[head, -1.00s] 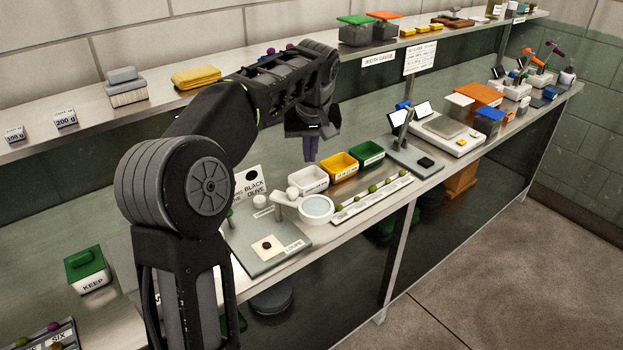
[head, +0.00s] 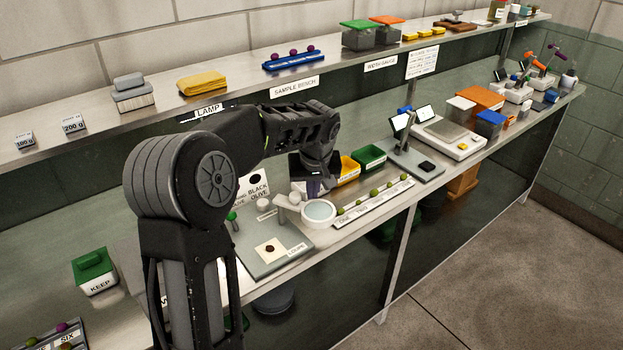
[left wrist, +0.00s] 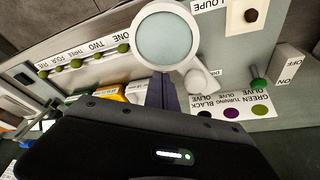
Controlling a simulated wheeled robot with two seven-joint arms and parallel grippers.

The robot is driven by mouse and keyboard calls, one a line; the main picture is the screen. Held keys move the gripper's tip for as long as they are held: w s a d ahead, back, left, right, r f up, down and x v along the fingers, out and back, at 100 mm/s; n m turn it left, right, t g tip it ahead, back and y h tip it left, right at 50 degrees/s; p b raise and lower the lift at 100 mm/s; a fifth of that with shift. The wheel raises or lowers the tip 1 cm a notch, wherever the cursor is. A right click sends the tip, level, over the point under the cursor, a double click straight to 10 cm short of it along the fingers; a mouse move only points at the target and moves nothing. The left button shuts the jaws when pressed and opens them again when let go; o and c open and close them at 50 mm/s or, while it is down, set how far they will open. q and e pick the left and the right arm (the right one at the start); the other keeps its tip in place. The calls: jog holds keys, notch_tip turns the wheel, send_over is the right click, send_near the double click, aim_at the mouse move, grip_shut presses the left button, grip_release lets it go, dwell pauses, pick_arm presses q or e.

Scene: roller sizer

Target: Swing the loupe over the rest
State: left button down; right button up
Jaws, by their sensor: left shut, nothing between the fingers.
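The loupe (head: 319,210) is a round lens in a white ring on a white arm, mounted on a grey base plate (head: 262,262) labelled LOUPE. Its ring hangs off the right side of the plate, beside the strip of olives. The rest is a pale square (head: 270,248) with a dark spot on the plate, uncovered by the lens. My left gripper (head: 314,190) is shut and empty, just behind the loupe ring. In the left wrist view its purple-grey fingers (left wrist: 161,92) lie close to the ring (left wrist: 168,40) and its pivot arm; I cannot tell whether they touch. My right gripper is not in view.
A white strip (head: 375,202) with several olives lies right of the loupe. Yellow and green bins (head: 369,157) stand behind it. The bench front edge is close.

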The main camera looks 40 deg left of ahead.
aim_at(305, 211)
pick_arm(q)
jog(key=shift+d+f, duration=0.1)
jog(key=shift+s, duration=0.15)
dwell(0.4)
jog(key=shift+s+d+m+t+h+b, duration=0.2)
jog(key=shift+s+m+b, duration=0.25)
jog(key=shift+m, duration=0.3)
jog(key=shift+s+d+m+t+h+b, duration=0.1)
jog(key=shift+s+d+m+h+b, duration=0.1)
jog(key=shift+s+d+m+b, duration=0.4)
jog(key=s+m, duration=0.1)
jog(key=m, duration=0.2)
jog(key=shift+s+h, duration=0.2)
jog(key=shift+h, duration=0.2)
jog(key=s+m+h+b, duration=0.1)
jog(key=s+m, duration=0.1)
jog(key=shift+m, duration=0.35)
jog(key=shift+s+a+m+h+b, duration=0.2)
jog(key=shift+s+a+m+b, duration=0.15)
jog(key=shift+s+m, duration=0.35)
jog(key=shift+s+a+m+h+b, duration=0.2)
jog(key=shift+s+m+b, duration=0.3)
jog(key=shift+s+m, duration=0.15)
jog(key=shift+s+a+m+h+b, duration=0.2)
jog(key=shift+s+a+m+b, duration=0.15)
jog(key=shift+s+m, duration=0.35)
jog(key=shift+s, duration=0.1)
